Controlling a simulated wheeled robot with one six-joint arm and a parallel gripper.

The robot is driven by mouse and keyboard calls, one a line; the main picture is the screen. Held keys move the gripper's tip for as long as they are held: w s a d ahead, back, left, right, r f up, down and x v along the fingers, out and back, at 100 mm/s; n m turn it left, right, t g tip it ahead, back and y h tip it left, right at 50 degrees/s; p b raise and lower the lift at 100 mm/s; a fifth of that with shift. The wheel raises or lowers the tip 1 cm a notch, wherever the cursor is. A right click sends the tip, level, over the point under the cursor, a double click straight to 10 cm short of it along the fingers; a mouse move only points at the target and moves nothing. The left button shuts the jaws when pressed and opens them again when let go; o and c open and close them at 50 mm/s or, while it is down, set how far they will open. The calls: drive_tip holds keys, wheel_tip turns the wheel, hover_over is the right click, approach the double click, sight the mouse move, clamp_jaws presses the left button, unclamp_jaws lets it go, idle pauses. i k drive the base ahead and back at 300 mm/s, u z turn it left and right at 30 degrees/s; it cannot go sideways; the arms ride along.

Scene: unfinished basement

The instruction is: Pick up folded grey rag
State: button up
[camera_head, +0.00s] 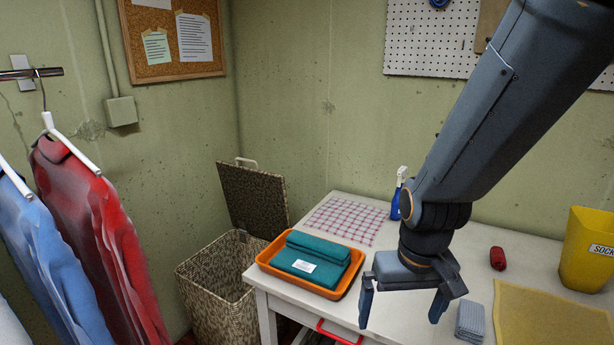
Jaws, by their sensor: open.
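The folded grey rag (471,321) lies on the white table near its front edge, at the lower right of the head view. It looks like a small ribbed stack. My gripper (402,318) points down over the table, to the left of the rag and apart from it. Its two fingers are spread, with nothing between them. How high the fingertips are above the table is hard to tell.
An orange tray (262,262) with folded teal cloth (318,258) stands left on the white table (385,253). A checked cloth (345,220), blue spray bottle (397,200), red object (497,258), yellow bin (584,250) and yellow cloth (548,315) are around. An open wicker hamper (213,292) stands left.

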sight(470, 321)
drive_tip(key=z, duration=0.05)
drive_tip(key=k, duration=0.55)
drive_tip(key=z, duration=0.65)
drive_tip(key=k, duration=1.05)
drive_tip(key=u, duration=0.3)
drive_tip(key=i, duration=1.8)
drive_tip(key=z, duration=0.65)
